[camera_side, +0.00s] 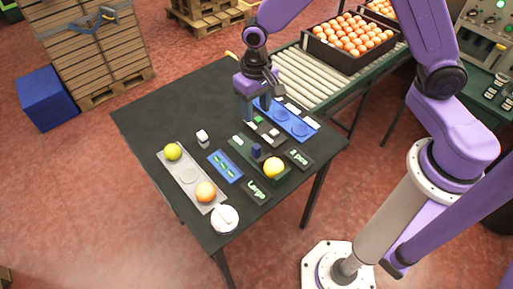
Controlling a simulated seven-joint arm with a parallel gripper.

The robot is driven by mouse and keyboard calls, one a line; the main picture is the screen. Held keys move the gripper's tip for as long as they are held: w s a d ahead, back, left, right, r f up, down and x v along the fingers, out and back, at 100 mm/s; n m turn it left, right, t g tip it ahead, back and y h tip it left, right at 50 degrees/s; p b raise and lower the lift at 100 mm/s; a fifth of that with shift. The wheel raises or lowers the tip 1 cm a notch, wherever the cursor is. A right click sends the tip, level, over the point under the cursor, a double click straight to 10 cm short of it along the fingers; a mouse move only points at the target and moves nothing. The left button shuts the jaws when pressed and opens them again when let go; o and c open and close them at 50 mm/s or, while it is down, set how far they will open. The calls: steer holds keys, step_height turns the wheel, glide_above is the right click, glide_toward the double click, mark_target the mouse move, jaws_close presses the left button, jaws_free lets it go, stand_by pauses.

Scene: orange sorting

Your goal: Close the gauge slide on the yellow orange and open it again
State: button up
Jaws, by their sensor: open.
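A yellow orange (274,168) sits at the right end of the dark green gauge (240,152) on the black table.
A grey tray (190,177) holds a second yellow fruit (172,151) and an orange (205,191). Also on the table are a blue tray (313,124), a blue plate with green marks (225,166), label plates (299,158) and a white round object (225,219). The table's left part (160,115) is clear.

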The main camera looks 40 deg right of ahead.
mark_target(256, 146)
step_height(256, 146, down, 17)
steer(key=shift+s+r, duration=0.1)
steer(key=shift+r, duration=0.05)
stand_by(0.5)
jaws_close()
